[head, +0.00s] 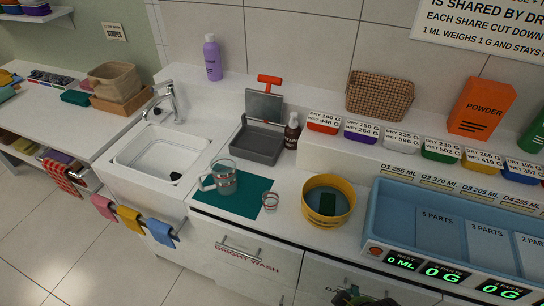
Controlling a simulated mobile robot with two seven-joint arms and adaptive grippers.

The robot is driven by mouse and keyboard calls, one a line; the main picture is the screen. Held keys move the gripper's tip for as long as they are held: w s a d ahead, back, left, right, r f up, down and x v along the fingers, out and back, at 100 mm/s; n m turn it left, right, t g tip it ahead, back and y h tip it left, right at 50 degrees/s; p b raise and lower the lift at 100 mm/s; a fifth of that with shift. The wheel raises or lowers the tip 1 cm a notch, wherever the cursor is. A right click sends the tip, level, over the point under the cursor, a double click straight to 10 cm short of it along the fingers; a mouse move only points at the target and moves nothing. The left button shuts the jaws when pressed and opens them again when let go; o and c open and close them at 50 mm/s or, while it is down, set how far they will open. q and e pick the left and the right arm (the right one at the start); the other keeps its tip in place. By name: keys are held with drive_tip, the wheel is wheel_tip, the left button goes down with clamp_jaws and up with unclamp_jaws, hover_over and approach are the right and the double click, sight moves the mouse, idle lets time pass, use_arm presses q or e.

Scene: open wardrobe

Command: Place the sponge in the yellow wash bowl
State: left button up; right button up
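The yellow wash bowl (348,222) stands upright on the white counter, right of a teal mat. A dark green block (328,204), which looks like the sponge, is inside the bowl; I cannot tell whether it lies flat or leans on the wall.
A blue divided tray (440,220) is close on the right. A partly cut-off dark object (362,298) shows at the bottom edge.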

drive_tip(key=s+f+g+b, duration=0.1)
drive_tip(key=s+f+b, duration=0.2)
drive_tip(key=f, duration=0.8)
drive_tip(key=s+d+f+b, duration=0.15)
drive_tip(key=s+f, duration=0.25)
drive_tip(key=f, duration=0.7)
drive_tip(key=s+f+g+b, duration=0.1)
drive_tip(key=s+f+b, duration=0.2)
drive_tip(key=f, duration=0.8)
drive_tip(key=s+d+f+b, duration=0.1)
drive_tip(key=s+f+b, duration=0.1)
drive_tip(key=s+f, duration=0.6)
drive_tip(key=shift+s+d, duration=0.25)
drive_tip(key=shift+s, duration=0.25)
